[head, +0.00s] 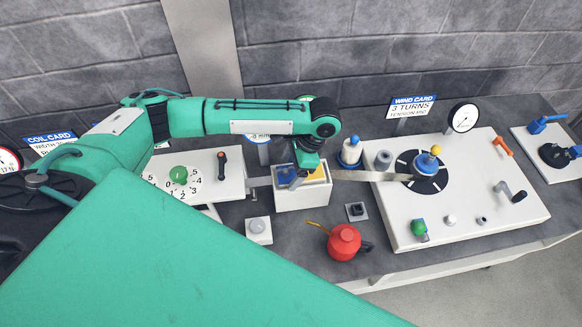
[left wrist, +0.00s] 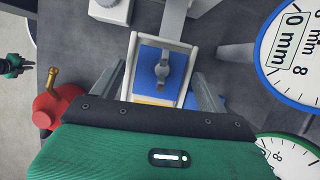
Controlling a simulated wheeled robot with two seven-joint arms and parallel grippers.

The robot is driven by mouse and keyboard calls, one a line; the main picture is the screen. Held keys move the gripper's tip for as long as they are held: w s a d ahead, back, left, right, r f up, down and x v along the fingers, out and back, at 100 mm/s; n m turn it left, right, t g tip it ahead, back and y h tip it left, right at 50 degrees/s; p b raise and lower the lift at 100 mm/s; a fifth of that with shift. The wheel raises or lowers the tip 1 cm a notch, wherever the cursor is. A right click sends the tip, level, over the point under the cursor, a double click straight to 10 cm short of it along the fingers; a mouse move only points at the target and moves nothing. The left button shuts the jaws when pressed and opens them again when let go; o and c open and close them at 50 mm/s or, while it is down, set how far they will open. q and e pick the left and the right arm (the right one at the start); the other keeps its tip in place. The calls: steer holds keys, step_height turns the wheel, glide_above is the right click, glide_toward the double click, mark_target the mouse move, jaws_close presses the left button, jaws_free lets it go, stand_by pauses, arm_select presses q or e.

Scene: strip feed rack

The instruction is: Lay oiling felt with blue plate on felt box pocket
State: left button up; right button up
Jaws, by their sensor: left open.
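The white felt box (head: 302,200) stands mid-table in the head view. The blue plate (head: 286,178) lies at its top on the left side, with a yellow part (head: 317,174) to the right. In the left wrist view the blue plate (left wrist: 150,66) carries a grey upright handle (left wrist: 163,68) and sits between the white walls of the box (left wrist: 132,60). Any felt under the plate is hidden. My left gripper (head: 303,168) is over the box, fingers apart; in the left wrist view its fingers (left wrist: 160,82) stand either side of the box.
A metal strip (head: 365,176) runs from the box to the winding disc (head: 427,183) on the right white plate (head: 400,232). A red oil can (head: 344,243) stands in front of the box. A white block with a round knob (head: 258,229) is front left.

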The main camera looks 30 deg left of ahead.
arm_select(q)
steer(key=shift+w+d+r, duration=0.1)
steer(key=shift+r, duration=0.25)
steer(key=b+v, duration=0.1)
steer(key=v, duration=1)
steer(key=shift+r+b, duration=0.2)
steer(key=shift+b, duration=0.15)
steer(key=shift+w, duration=0.1)
steer(key=shift+d, duration=0.1)
